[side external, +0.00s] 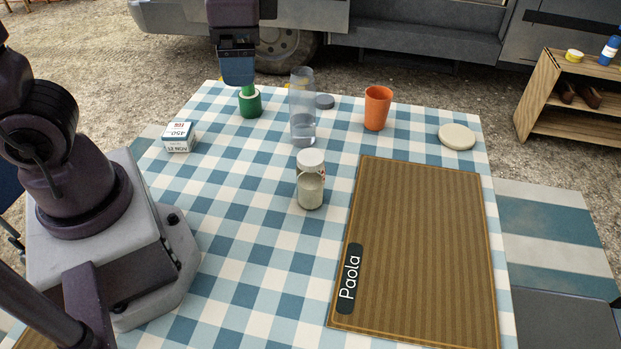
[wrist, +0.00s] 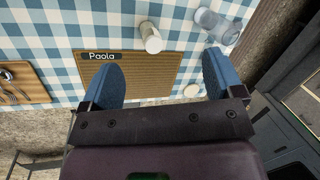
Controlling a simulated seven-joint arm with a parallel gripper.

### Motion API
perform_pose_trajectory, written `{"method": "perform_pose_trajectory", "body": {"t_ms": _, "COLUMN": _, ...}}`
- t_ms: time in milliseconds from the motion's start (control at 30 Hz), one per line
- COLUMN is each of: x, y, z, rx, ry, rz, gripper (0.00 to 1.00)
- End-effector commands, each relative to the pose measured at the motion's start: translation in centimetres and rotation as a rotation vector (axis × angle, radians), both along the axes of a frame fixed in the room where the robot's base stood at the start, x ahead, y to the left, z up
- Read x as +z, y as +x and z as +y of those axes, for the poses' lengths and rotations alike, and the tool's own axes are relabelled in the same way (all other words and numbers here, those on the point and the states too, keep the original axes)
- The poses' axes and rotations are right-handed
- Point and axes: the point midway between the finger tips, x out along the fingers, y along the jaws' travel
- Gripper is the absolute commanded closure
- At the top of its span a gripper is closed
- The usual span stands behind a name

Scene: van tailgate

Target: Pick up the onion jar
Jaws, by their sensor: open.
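The jar (side external: 310,188) with a white lid and pale contents, which I take as the onion jar, stands upright near the middle of the checked table. Its label is too small to read. In the wrist view the jar (wrist: 151,38) shows beyond my fingertips, between them and toward the top. My gripper (side external: 238,82) hangs over the far left part of the table, well apart from the jar. In the wrist view its blue fingers (wrist: 160,75) are spread wide with nothing between them.
A clear bottle (side external: 302,110) stands just behind the jar. A green object (side external: 250,104) is by my gripper, partly hidden. The brown "Paola" mat (side external: 420,250) lies right.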

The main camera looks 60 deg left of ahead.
Motion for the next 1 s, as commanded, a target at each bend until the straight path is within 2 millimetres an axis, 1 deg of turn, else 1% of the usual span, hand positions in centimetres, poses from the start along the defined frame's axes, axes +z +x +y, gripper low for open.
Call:
{"method": "perform_pose_trajectory", "body": {"t_ms": 33, "x": -1.0, "y": 1.0, "z": -0.7, "rx": -0.06, "ry": 0.059, "rz": 0.077, "gripper": 0.13}}
{"method": "perform_pose_trajectory", "body": {"t_ms": 100, "x": -2.2, "y": 2.3, "z": -1.4, "rx": -0.135, "ry": 0.143, "rz": 0.165, "gripper": 0.13}}
{"method": "perform_pose_trajectory", "body": {"t_ms": 267, "x": -5.4, "y": 4.9, "z": -3.4, "rx": -0.304, "ry": 0.34, "rz": 0.353, "gripper": 0.13}}
{"method": "perform_pose_trajectory", "body": {"t_ms": 367, "x": -7.9, "y": 6.3, "z": -5.0, "rx": -0.406, "ry": 0.47, "rz": 0.458, "gripper": 0.13}}
{"method": "perform_pose_trajectory", "body": {"t_ms": 467, "x": -10.6, "y": 7.4, "z": -6.8, "rx": -0.507, "ry": 0.605, "rz": 0.557, "gripper": 0.13}}
{"method": "perform_pose_trajectory", "body": {"t_ms": 500, "x": -11.8, "y": 7.7, "z": -7.5, "rx": -0.546, "ry": 0.659, "rz": 0.593, "gripper": 0.13}}
{"method": "perform_pose_trajectory", "body": {"t_ms": 567, "x": -13.7, "y": 8.1, "z": -8.6, "rx": -0.605, "ry": 0.744, "rz": 0.645, "gripper": 0.13}}
{"method": "perform_pose_trajectory", "body": {"t_ms": 633, "x": -16.0, "y": 8.3, "z": -9.9, "rx": -0.67, "ry": 0.845, "rz": 0.699, "gripper": 0.13}}
{"method": "perform_pose_trajectory", "body": {"t_ms": 800, "x": -21.7, "y": 7.9, "z": -12.6, "rx": -0.809, "ry": 1.083, "rz": 0.807, "gripper": 0.13}}
{"method": "perform_pose_trajectory", "body": {"t_ms": 900, "x": -24.3, "y": 7.3, "z": -13.6, "rx": -0.864, "ry": 1.195, "rz": 0.844, "gripper": 0.13}}
{"method": "perform_pose_trajectory", "body": {"t_ms": 1000, "x": -26.1, "y": 6.8, "z": -14.2, "rx": -0.899, "ry": 1.271, "rz": 0.866, "gripper": 0.13}}
